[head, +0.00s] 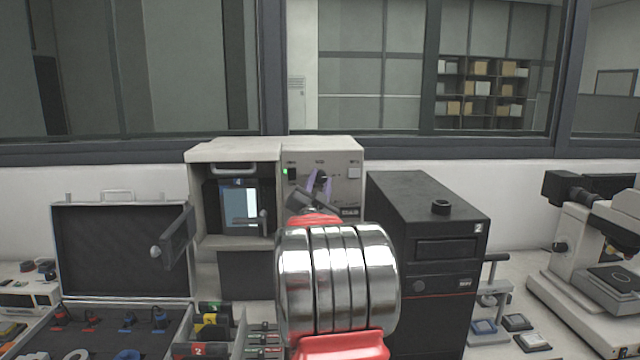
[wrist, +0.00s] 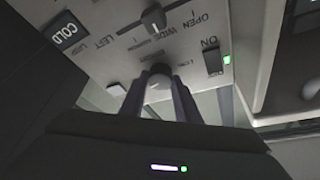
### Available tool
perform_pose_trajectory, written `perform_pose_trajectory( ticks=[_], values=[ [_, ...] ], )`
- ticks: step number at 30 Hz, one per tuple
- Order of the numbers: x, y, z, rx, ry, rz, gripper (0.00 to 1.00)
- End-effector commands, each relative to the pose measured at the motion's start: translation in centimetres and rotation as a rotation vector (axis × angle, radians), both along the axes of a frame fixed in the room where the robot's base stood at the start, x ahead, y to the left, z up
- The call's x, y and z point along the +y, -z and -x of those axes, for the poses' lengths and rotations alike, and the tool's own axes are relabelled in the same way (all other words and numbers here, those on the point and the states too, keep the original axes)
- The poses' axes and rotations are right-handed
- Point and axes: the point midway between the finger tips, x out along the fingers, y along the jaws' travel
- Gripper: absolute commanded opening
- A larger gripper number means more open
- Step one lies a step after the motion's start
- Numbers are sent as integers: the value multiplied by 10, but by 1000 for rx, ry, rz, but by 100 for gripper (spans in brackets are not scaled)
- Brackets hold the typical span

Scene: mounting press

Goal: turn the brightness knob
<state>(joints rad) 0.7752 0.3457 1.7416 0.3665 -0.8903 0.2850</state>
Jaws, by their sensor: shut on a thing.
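A light grey control panel (head: 347,191) is on the front of the beige machine, and my gripper (head: 319,184) reaches it in the head view. In the wrist view the panel appears upside down. There my gripper (wrist: 160,92) has its two fingers shut around a round knob (wrist: 157,87) with a dark base and a pale front face. Its label is too small to read. A second, black knob (wrist: 153,18) with a white mark sits farther up in the picture, apart from the fingers. My wrist hides most of the panel's lower part in the head view.
A COLD plate (wrist: 66,30) and a switch (wrist: 213,61) beside a green light flank the knobs. The machine's open door (head: 177,237) stands to the left. A black tower (head: 428,195) is close on the right. An open case (head: 122,252) lies at the left.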

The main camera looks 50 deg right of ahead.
Motion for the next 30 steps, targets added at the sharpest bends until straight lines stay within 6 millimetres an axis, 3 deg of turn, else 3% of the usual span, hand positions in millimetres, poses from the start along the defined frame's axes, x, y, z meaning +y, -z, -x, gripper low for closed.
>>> perform_pose_trajectory(
  ticks=[18,19,27,30],
  values=[
    [-1,3,0,-47,1,-50,7],
    [-1,3,0,-47,1,-50,30],
    [0,1,0,-48,0,-46,48],
    [0,1,0,-48,0,-46,48]
  ],
)
